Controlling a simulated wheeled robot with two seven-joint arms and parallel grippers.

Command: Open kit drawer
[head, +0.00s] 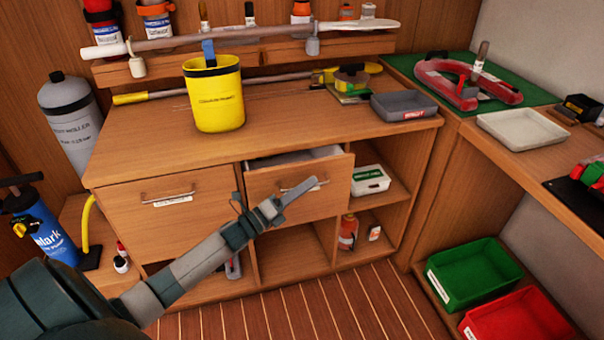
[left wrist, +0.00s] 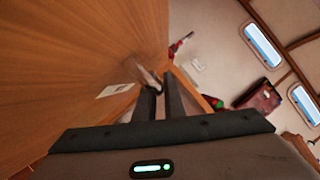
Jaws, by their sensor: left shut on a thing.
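The right drawer (head: 333,172) under the wooden counter is pulled out a little, with a dark gap and a pale lining showing above its front edge. My left gripper (head: 308,187) reaches in from the left and is shut on the drawer's bar handle. In the left wrist view, the closed fingers (left wrist: 160,98) meet the handle (left wrist: 150,75) beside the wooden front and a white label (left wrist: 114,90). The fingers and arm hide part of the handle in the head view. My right gripper is not in view.
A closed left drawer (head: 140,215) sits beside it. A yellow bucket (head: 214,105) and a grey tray (head: 404,106) stand on the counter. Open shelves below hold a white box (head: 370,180). Green (head: 474,272) and red (head: 520,318) bins stand at the lower right.

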